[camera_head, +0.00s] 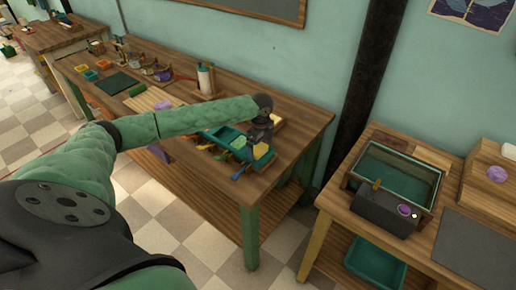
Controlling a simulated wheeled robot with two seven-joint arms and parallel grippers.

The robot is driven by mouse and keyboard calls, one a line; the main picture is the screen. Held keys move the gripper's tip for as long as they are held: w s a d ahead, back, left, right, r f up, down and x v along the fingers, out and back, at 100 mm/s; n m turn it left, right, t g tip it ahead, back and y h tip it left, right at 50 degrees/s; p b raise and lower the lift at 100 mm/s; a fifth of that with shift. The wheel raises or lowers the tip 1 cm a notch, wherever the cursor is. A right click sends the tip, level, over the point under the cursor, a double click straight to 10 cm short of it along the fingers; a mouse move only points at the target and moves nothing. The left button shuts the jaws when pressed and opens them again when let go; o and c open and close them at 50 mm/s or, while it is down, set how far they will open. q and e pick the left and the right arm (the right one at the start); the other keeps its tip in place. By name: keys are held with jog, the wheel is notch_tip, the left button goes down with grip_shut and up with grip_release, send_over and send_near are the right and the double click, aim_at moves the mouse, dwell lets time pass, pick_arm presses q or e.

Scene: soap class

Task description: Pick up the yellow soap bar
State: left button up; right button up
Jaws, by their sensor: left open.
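A small yellow bar (261,151), which looks like the yellow soap bar, lies in the teal tray (224,134) on the long wooden table. My left arm reaches in from the left across the table. My left gripper (256,146) points down over the right part of the tray, right at the yellow bar. It is open. The gripper partly hides the bar, and I cannot tell whether the fingers touch it. My right gripper is not in view.
A green piece (239,143) and other small coloured pieces lie in and beside the tray. A white bottle (206,79) stands behind my forearm. A dark pillar (366,80) stands between this table and the right table, which holds a glass tank (398,172).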

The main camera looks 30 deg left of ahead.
pick_arm(q)
jog(key=shift+f, duration=0.2)
jog(key=shift+c, duration=0.2)
jog(key=c, duration=1.1)
jog(key=shift+o, duration=0.2)
jog(key=shift+r, duration=0.1)
